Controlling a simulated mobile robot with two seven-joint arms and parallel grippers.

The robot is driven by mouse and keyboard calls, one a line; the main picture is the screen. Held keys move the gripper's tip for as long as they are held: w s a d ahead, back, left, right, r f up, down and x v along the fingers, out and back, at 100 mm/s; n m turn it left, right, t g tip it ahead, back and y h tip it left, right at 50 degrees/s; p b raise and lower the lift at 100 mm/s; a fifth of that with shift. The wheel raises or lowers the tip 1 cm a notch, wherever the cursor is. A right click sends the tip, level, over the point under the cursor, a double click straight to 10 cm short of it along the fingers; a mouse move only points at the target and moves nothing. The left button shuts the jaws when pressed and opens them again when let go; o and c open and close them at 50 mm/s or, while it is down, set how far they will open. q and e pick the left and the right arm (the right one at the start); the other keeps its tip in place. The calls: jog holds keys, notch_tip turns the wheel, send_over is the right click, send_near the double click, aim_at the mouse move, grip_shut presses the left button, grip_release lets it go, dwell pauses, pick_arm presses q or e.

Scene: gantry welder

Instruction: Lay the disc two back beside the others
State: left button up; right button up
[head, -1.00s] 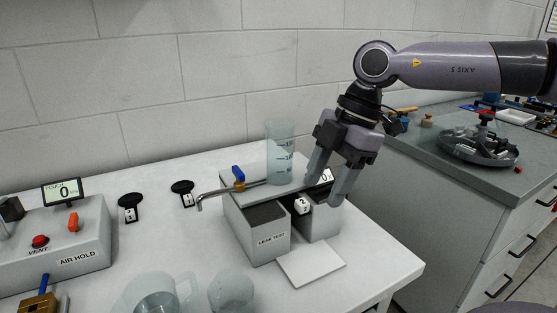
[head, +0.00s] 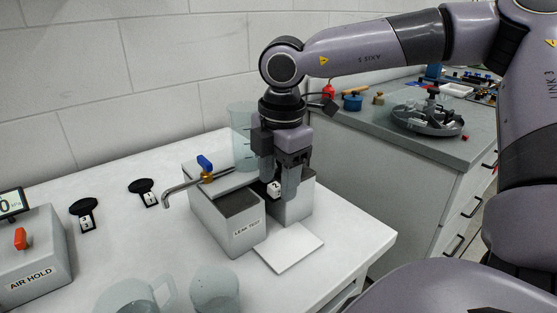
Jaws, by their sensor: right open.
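Disc two, seen by its white tag marked 2 (head: 274,189), is at the leak test unit (head: 234,216), in the gap between its front box and the grey block behind. Most of the disc is hidden by my right gripper (head: 280,188). That gripper points down with its open fingers at the tag; I cannot tell whether they touch it. Two other black discs with white tags lie on the white table to the left: one near disc (head: 83,207) and one farther disc (head: 143,186). My left gripper is not in view.
A clear beaker (head: 241,135) stands on the unit behind the gripper. A tap with a blue lever (head: 205,163) sticks out left. A white plate (head: 289,247) lies in front. Clear vessels (head: 215,290) stand at the front edge. The table around the two discs is clear.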

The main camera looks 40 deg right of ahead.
jog(key=shift+f, duration=0.2)
grip_shut()
jog(key=s+a+b, duration=0.1)
jog(key=s+b, duration=0.3)
jog(key=s, duration=0.5)
jog(key=shift+s, duration=0.3)
dwell(1.0)
jog(key=shift+r, duration=0.25)
